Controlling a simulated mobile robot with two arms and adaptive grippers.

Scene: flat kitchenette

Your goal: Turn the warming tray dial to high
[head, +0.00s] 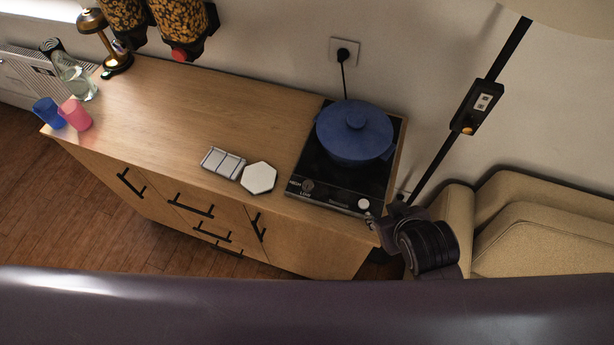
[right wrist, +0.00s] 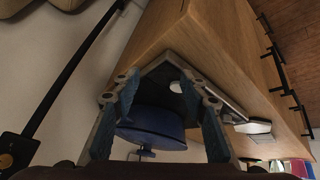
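The warming tray (head: 318,160) is a flat black unit on the counter's right end. Its front strip has a dark round dial (head: 307,186) at the left, with small lettering beside it that I cannot read surely, and a pale round knob (head: 363,204) at the right. The pale knob also shows between the fingers in the right wrist view (right wrist: 176,87). A blue lidded pot (head: 355,135) stands on the tray. My right gripper (head: 373,220) is just off the tray's front right corner, close to the pale knob, open and empty. My left gripper is out of view.
A white hexagonal tile (head: 259,178) and a grey sectioned tray (head: 223,163) lie left of the warming tray. Blue (head: 48,113) and pink (head: 75,114) cups stand at the far left. A black lamp pole (head: 437,170) and a beige sofa (head: 540,225) are at the right.

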